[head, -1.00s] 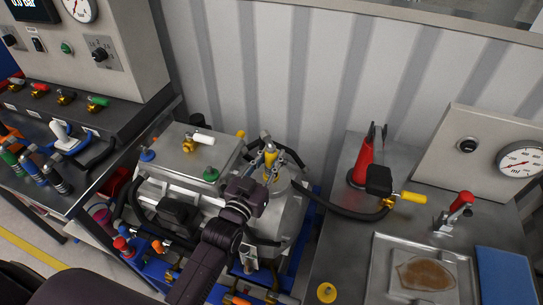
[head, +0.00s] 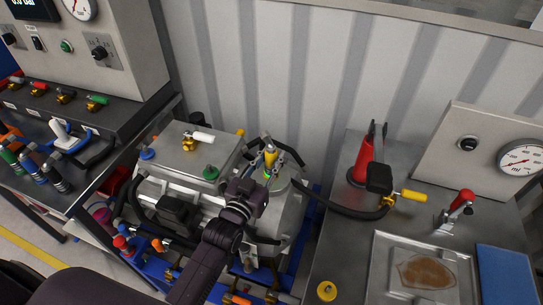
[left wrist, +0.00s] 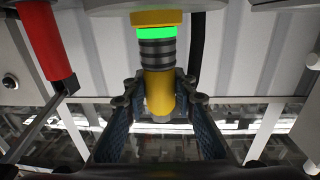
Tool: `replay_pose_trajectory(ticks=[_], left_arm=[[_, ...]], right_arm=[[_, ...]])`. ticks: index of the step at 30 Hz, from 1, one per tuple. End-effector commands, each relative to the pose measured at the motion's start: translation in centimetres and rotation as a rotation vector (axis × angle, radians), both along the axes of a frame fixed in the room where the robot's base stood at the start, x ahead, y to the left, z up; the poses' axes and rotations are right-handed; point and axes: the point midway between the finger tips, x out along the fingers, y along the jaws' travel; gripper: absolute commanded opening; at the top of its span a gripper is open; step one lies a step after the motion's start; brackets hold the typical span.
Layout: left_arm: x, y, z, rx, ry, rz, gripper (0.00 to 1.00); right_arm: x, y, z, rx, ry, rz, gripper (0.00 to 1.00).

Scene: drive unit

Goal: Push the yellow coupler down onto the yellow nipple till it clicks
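The yellow coupler (head: 270,159) stands upright on top of the grey drive unit (head: 290,215). In the left wrist view, which looks upside down, the coupler (left wrist: 159,92) has a yellow body and a dark ribbed sleeve. A bright green band lies between the sleeve and the yellow base of the nipple (left wrist: 157,18); no gap shows there. The nipple's shaft is hidden inside the coupler. My left gripper (left wrist: 160,88) has its fingers closed on both sides of the coupler's yellow body; it also shows in the head view (head: 268,182). My right gripper is not in view.
Other hoses and fittings crowd the drive unit. A control panel stands at left.

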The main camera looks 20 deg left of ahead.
Motion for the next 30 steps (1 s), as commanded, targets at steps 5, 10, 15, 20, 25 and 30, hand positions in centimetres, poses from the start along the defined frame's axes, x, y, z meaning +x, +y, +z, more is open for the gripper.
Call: replay_pose_trajectory(ticks=[5,10,15,20,25,30], left_arm=[[0.0,0.0,-0.1,0.0,0.001,0.0,0.43],[0.0,0.0,0.0,0.0,-0.001,0.0,0.43],[-0.5,0.1,-0.1,0.0,0.002,0.0,0.43],[-2.6,0.3,-0.2,0.001,0.003,0.0,0.43],[-6.0,0.8,-0.2,0.001,0.004,0.0,0.43],[-9.1,1.1,-0.2,0.001,0.004,0.0,0.43]], right_arm=[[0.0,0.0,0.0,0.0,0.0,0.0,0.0],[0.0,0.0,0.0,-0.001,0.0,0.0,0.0],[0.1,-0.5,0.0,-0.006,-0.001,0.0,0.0],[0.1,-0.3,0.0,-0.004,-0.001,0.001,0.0],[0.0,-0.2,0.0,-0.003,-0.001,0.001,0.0],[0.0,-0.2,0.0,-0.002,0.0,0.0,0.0]])
